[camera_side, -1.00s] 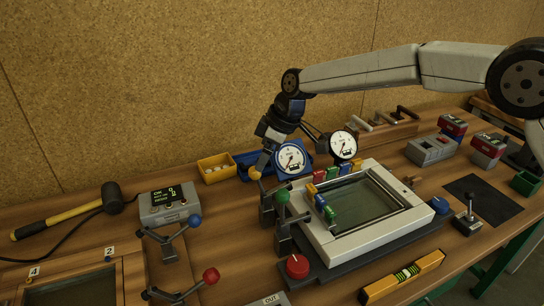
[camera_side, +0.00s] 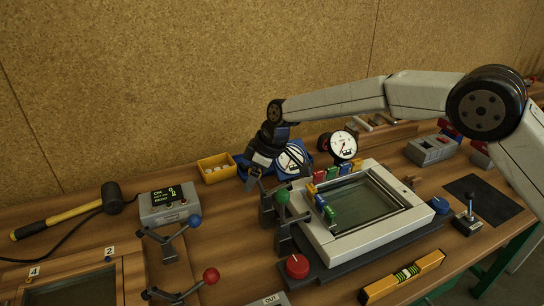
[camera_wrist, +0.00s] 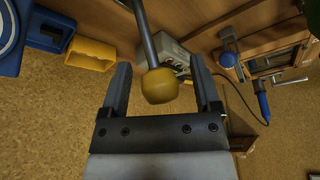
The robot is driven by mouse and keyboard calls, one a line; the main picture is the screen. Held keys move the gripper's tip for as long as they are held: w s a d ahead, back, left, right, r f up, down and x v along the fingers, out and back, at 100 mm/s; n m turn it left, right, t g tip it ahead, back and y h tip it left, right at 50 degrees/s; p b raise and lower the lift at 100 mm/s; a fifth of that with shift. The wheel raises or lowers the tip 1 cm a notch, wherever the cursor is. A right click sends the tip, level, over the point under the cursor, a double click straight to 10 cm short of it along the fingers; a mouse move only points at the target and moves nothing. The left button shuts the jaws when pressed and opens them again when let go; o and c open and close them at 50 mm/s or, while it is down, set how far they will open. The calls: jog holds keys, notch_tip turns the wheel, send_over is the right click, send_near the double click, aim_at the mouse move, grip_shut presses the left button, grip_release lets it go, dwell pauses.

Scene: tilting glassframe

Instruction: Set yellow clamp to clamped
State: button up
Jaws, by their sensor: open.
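The yellow clamp (camera_side: 267,212) stands at the left of the glass frame (camera_side: 320,240), just behind the green-knobbed clamp (camera_side: 282,197). Its handle stands up, leaning slightly left. Its yellow knob (camera_wrist: 160,86) shows in the wrist view between the two fingers, with a gap on each side. The knob is hidden behind my gripper (camera_side: 250,179) in the side view. My gripper (camera_wrist: 160,66) is open around the knob and holds nothing. Whether the clamp's pad touches the frame cannot be told.
Clamps with blue (camera_side: 194,221) and red (camera_side: 211,275) knobs stand at the left front. A yellow bin (camera_side: 216,168) and blue bin lie behind my gripper. Dial gauges (camera_side: 343,145) stand close on its right. A red button (camera_side: 297,266) is in front.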

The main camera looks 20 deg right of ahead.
jog(key=shift+w+a+f, duration=0.15)
jog(key=shift+a+f, duration=0.05)
jog(key=shift+f, duration=0.3)
grip_shut()
dwell(1.2)
